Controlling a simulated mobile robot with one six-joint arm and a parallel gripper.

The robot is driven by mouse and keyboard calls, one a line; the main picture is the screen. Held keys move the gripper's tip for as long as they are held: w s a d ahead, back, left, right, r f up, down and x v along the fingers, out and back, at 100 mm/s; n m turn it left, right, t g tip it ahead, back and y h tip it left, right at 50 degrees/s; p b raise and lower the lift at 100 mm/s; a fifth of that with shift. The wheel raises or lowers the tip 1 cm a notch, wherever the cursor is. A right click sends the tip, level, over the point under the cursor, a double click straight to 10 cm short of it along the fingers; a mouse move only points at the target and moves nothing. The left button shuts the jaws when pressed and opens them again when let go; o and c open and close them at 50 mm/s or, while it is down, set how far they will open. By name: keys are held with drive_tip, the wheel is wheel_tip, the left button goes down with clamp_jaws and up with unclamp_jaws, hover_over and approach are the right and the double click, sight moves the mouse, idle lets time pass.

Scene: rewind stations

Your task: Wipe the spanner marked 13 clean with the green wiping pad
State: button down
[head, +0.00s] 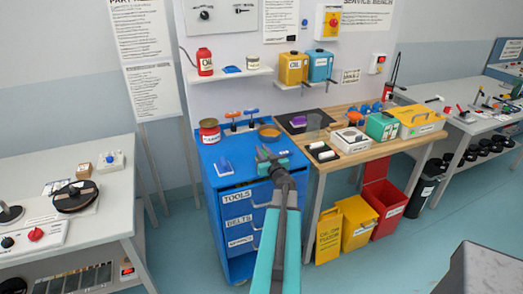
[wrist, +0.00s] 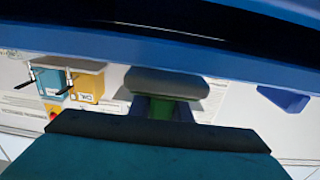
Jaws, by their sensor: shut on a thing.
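My gripper (head: 268,155) is over the top of the blue tool cabinet (head: 233,198), near its right side in the head view. In the wrist view my gripper (wrist: 161,108) is shut on a green piece, which I take to be the green wiping pad (wrist: 160,107). A grey rounded slab (wrist: 167,82) lies just beyond it, and I cannot tell whether it is part of the pad. The spanner marked 13 cannot be made out, and no such marking is readable.
A red tin (head: 209,131), orange-and-blue handled tools (head: 242,120) and an orange bowl (head: 269,133) stand at the back of the cabinet top. The wooden bench (head: 365,151) at the right is crowded. A white table (head: 85,225) stands at the left.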

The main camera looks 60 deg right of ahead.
drive_tip(key=shift+r, duration=0.1)
drive_tip(key=shift+r+p, duration=3.5)
drive_tip(key=shift+p, duration=0.35)
drive_tip(key=w+a+n+t+y+b, duration=0.1)
drive_tip(key=w+a+n+y+b, duration=0.2)
drive_tip(key=w+a, duration=0.6)
drive_tip(key=w+a+f+n+t+y, duration=0.1)
drive_tip(key=w+a+n+y, duration=0.3)
drive_tip(key=a, duration=0.8)
drive_tip(key=w+a+n+t+y+b, duration=0.1)
drive_tip(key=w+a+t+y+b, duration=0.1)
drive_tip(key=w+a+y, duration=0.65)
drive_tip(key=s+a+f+n+g+y+b, duration=0.1)
drive_tip(key=a+n+g+y, duration=0.3)
drive_tip(key=a, duration=1.6)
drive_tip(key=s+a+f+n+g+y+b, duration=0.2)
drive_tip(key=a+n+y, duration=0.4)
drive_tip(key=a, duration=1.3)
drive_tip(key=shift+a+f+g+b, duration=0.4)
drive_tip(key=shift+f+g+b, duration=0.25)
drive_tip(key=shift+g, duration=0.35)
drive_tip(key=shift+d, duration=0.1)
